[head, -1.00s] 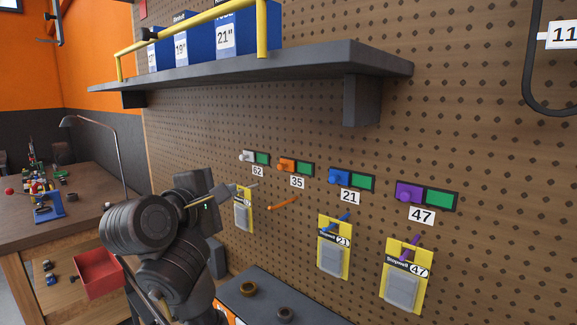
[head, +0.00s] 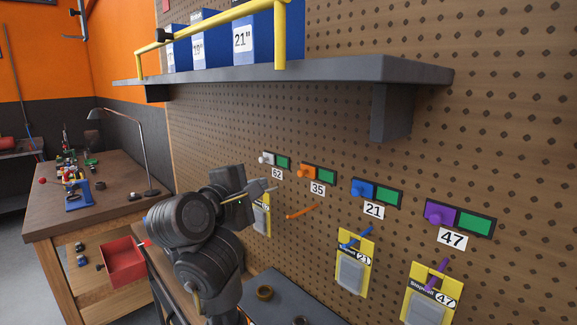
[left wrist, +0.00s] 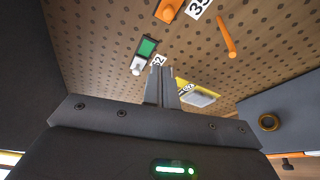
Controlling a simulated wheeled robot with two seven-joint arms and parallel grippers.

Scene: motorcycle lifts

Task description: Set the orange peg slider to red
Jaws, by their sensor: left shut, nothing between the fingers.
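The orange slider knob (head: 306,171) sits at the left end of its track above label 35, with the green patch (head: 326,176) showing on its right. No red shows on this slider. An orange peg (head: 303,211) sticks out of the pegboard below it, with nothing hanging on it. In the left wrist view, the orange knob (left wrist: 169,9) is at the top edge and the orange peg (left wrist: 226,36) at upper right. My left gripper (head: 274,188) is shut and empty, below and left of the orange slider, near the 62 label. My right gripper is not in view.
White (head: 267,158), blue (head: 362,188) and purple (head: 440,212) sliders share the pegboard, each with green showing. Yellow-backed packs hang below them, including the 21 pack (head: 355,262). A dark shelf (head: 330,75) juts out above. A red bin (head: 123,262) is at left.

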